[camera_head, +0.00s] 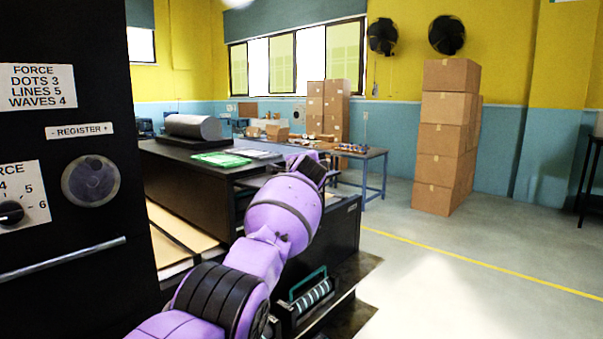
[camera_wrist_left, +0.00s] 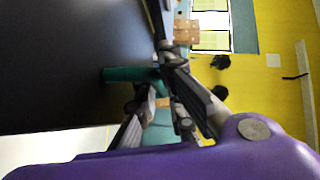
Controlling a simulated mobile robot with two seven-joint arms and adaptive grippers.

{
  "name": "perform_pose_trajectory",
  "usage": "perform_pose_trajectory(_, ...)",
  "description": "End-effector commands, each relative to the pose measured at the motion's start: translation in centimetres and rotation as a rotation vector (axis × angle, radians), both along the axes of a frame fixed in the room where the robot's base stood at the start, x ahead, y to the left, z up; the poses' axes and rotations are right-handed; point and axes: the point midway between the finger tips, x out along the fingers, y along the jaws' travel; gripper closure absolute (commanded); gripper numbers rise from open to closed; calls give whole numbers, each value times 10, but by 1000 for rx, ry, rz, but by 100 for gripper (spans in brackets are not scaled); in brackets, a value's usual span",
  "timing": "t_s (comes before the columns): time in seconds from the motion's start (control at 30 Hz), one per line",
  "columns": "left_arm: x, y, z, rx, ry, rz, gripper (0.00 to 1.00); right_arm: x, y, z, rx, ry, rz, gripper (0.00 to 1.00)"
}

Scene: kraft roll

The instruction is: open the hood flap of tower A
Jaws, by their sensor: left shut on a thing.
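My purple left arm reaches across the head view. A dark part at its far end (camera_head: 308,167) shows near the black cabinet, but the fingers are hidden. In the left wrist view my left gripper (camera_wrist_left: 157,84) is shut on a teal bar-shaped handle (camera_wrist_left: 120,75), beside a large dark flat surface (camera_wrist_left: 65,55). I cannot tell whether this surface is the hood flap, or how far any flap is open. A black panel (camera_head: 85,240) with FORCE and REGISTER labels stands close at the left of the head view. My right gripper is out of view.
A black cabinet (camera_head: 190,163) carries a grey roll (camera_head: 193,127) and green sheets (camera_head: 221,159). Below the arm is a roller unit with a teal handle (camera_head: 309,283). Stacked cartons (camera_head: 440,155) stand behind. The floor at right is clear.

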Motion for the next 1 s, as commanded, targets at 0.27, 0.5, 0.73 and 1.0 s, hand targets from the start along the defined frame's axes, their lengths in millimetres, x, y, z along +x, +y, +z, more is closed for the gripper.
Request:
perform_pose_trajectory(0.27, 2, 1, 5, -4, 0, 0, 100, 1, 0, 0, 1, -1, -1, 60)
perform_pose_trajectory(0.5, 2, 1, 5, -3, -1, 0, 100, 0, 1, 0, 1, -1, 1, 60)
perform_pose_trajectory(0.73, 2, 1, 3, -4, 2, -1, 83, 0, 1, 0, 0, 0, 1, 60)
perform_pose_trajectory(1.0, -1, 0, 2, -5, 2, 0, 83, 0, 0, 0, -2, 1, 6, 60)
